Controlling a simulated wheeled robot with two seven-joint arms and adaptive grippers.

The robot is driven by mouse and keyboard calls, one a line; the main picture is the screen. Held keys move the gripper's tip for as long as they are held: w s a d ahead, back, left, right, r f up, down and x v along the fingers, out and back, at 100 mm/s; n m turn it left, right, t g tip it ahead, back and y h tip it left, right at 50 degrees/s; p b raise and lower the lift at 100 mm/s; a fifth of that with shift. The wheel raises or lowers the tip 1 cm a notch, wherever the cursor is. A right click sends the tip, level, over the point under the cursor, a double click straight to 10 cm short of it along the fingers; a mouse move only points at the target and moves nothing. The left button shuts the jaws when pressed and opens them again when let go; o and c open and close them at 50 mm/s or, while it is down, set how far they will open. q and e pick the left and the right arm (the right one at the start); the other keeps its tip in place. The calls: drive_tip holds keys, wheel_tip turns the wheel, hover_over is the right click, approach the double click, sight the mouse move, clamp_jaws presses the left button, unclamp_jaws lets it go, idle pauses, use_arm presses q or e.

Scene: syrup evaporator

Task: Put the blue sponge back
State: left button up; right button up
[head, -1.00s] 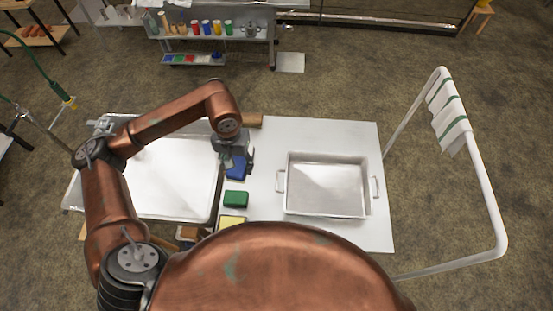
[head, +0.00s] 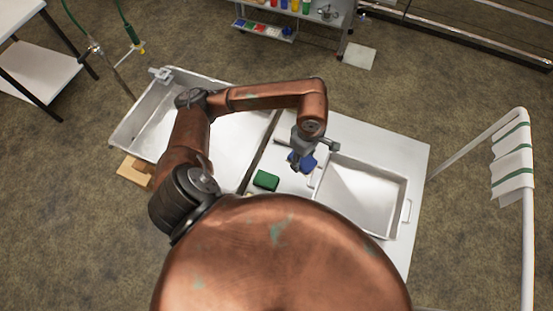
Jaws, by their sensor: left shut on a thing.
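My left gripper (head: 301,157) reaches down over the white table and is shut on the blue sponge (head: 308,162). The gripper covers part of the sponge. I cannot tell whether the sponge is clear of the table. The green sponge (head: 266,180) lies on the table to the left and nearer to me. At the back, a low rack (head: 265,32) holds blue, green, red and white pieces. My right gripper is out of view.
A metal pan (head: 365,195) stands on the table (head: 405,150) just right of my left gripper. A large metal basin (head: 150,120) is at left. A white rail with a striped towel (head: 512,162) stands at right. Open floor separates the table from the rack.

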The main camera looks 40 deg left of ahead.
use_arm(q)
drive_tip(key=n, duration=0.2)
drive_tip(key=s+f+n, duration=0.1)
drive_tip(key=n, duration=0.2)
drive_tip(key=s+n, duration=0.1)
drive_tip(key=n, duration=0.1)
drive_tip(key=shift+f+n, duration=0.15)
drive_tip(key=shift+n, duration=0.15)
drive_tip(key=s+n, duration=0.1)
drive_tip(key=n, duration=0.4)
drive_tip(key=n+p, duration=0.2)
drive_tip(key=n, duration=0.8)
hover_over(277, 160)
drive_tip(key=f, duration=0.7)
drive_tip(key=d+f, duration=0.1)
drive_tip(key=f, duration=0.2)
drive_tip(key=shift+s+f, duration=0.2)
drive_tip(key=shift+s, duration=0.2)
drive_tip(key=shift+w+a+f, duration=0.25)
drive_tip(key=shift+a+f, duration=0.25)
drive_tip(key=shift+f, duration=0.15)
wheel_tip(277, 160, down, 3)
drive_tip(key=shift+a+f, duration=0.1)
drive_tip(key=shift+w+f, duration=0.1)
